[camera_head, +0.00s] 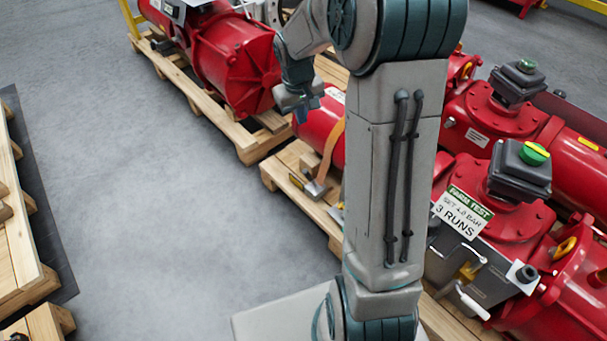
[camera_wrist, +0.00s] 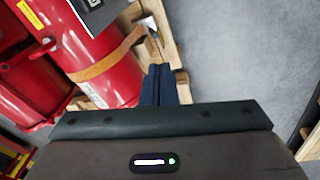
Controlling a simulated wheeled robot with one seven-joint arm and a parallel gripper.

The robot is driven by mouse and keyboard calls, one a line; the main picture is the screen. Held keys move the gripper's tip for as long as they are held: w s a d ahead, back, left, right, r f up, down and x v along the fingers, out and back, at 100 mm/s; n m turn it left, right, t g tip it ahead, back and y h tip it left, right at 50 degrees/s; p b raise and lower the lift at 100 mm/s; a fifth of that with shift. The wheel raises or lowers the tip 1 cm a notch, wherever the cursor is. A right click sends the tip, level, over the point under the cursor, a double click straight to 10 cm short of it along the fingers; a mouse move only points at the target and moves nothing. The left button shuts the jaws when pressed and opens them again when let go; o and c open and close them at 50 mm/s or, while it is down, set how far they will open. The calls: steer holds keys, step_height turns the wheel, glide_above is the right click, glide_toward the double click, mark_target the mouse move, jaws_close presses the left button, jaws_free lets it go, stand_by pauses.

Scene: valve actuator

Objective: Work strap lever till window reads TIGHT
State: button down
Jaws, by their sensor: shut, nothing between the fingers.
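An orange strap (camera_head: 332,150) runs over a red cylinder (camera_head: 307,131) on a wooden pallet. At its lower end, a small metal ratchet with a lever (camera_head: 316,188) sits by the pallet edge. In the wrist view the strap (camera_wrist: 108,62) crosses the red cylinder (camera_wrist: 105,75), and its end fitting (camera_wrist: 149,30) lies at the pallet edge, just beyond my fingertips. I cannot read any window on it. My gripper (camera_head: 300,117) is shut and empty, above the cylinder's near end and apart from the strap in the head view. Its closed fingers (camera_wrist: 159,72) also show in the wrist view.
Red actuators (camera_head: 500,200) fill the right, with a "3 RUNS" sign (camera_head: 461,213) and a white-handled lever (camera_head: 472,302). Another red actuator (camera_head: 233,62) stands on a pallet behind. Pallets (camera_head: 20,240) stand at left. The grey floor (camera_head: 160,200) between is clear.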

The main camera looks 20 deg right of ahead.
steer(key=w+d+f+b, duration=0.2)
steer(key=w+f+b, duration=0.2)
steer(key=f, duration=0.7)
steer(key=w+d+f+y+b, duration=0.1)
steer(key=w+f+b, duration=0.3)
steer(key=f, duration=0.7)
steer(key=w+d+f+b, duration=0.3)
steer(key=d+f, duration=0.1)
steer(key=f, duration=0.7)
steer(key=shift+w+b, duration=0.4)
steer(key=shift+d+f, duration=0.1)
steer(key=shift+f, duration=0.05)
